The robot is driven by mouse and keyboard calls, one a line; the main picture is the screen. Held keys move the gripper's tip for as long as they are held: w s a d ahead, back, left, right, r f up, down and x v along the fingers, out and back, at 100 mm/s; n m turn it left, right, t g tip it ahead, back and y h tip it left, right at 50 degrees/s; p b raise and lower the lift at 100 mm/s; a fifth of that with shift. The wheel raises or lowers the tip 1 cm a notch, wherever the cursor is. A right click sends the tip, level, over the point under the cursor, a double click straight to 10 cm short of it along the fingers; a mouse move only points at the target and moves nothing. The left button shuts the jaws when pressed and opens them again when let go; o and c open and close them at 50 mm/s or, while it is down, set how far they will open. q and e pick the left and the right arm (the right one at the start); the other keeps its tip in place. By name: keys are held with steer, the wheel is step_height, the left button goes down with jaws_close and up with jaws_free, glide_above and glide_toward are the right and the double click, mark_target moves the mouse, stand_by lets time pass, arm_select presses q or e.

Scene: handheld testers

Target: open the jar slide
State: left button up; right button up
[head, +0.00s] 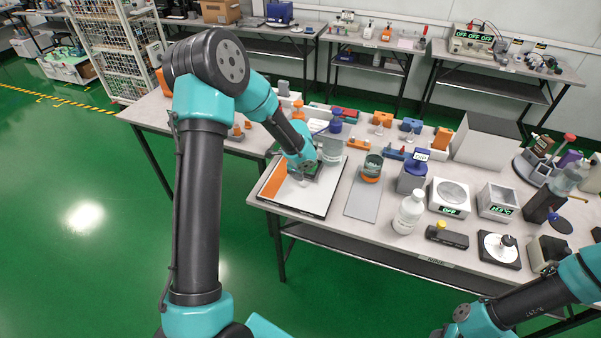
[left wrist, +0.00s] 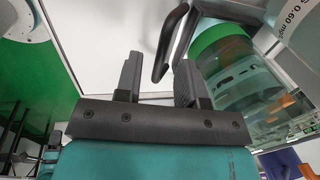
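My left gripper (head: 304,172) is low over the white board with the orange strip, seen in the head view; my own arm partly hides it. In the left wrist view its two dark fingers (left wrist: 160,75) stand apart, with a gap between them. A dark curved handle (left wrist: 170,42) rises just beyond the gap; I cannot tell whether it touches a finger. Beside the right finger is a clear jar (left wrist: 240,85) with a green band and printed lettering. I cannot make out which part is the slide. My right arm enters at the lower right; its gripper is out of view.
The white board (head: 318,205) lies at the table's front left. To its right are a grey plate (head: 362,201), an orange-based jar (head: 371,169), a white bottle (head: 409,213) and a scale (head: 449,197). A blue-capped glass vessel (head: 331,147) stands behind the gripper.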

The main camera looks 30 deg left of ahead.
arm_select(q)
steer(key=shift+w+f, duration=0.1)
steer(key=shift+f, duration=0.3)
steer(key=shift+c, duration=0.2)
jaws_close()
